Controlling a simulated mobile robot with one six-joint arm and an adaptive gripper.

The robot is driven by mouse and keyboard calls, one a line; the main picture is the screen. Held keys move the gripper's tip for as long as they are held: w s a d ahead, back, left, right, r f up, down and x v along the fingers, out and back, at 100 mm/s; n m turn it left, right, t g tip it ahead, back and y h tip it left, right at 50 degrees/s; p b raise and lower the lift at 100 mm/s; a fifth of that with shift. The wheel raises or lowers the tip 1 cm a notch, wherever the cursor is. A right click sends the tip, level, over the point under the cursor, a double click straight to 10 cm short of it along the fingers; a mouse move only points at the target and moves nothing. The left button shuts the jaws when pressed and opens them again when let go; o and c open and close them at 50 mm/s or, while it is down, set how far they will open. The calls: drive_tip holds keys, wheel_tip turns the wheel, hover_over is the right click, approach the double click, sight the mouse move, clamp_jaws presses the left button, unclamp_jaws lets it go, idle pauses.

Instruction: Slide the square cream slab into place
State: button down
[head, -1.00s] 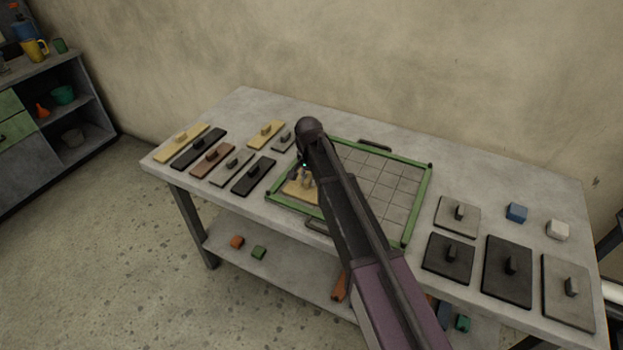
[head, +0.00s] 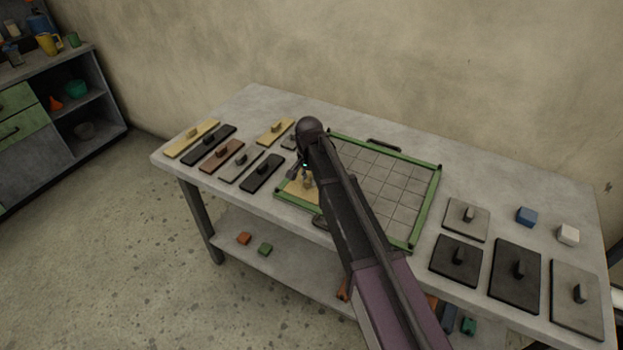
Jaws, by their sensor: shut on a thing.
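The square cream slab (head: 294,187) lies flat inside the green-framed tray (head: 431,192), in its front left corner. My gripper (head: 307,180) is shut on the slab, just above it, with the fingers at its knob. My arm covers the slab's right part and the middle of the tray, so I cannot tell how closely the slab sits against the frame. The tray's gridded floor is bare in the part that shows to the right.
Several handled strips, such as a black one (head: 262,173), lie left of the tray. Grey and black handled slabs (head: 515,274) lie at the right, with a blue block (head: 526,216) and a white block (head: 568,235) behind them. A black handle (head: 384,145) stands at the tray's back edge.

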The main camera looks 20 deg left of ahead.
drive_tip(key=shift+s+a, duration=0.15)
drive_tip(key=shift+c, duration=2.2)
unclamp_jaws()
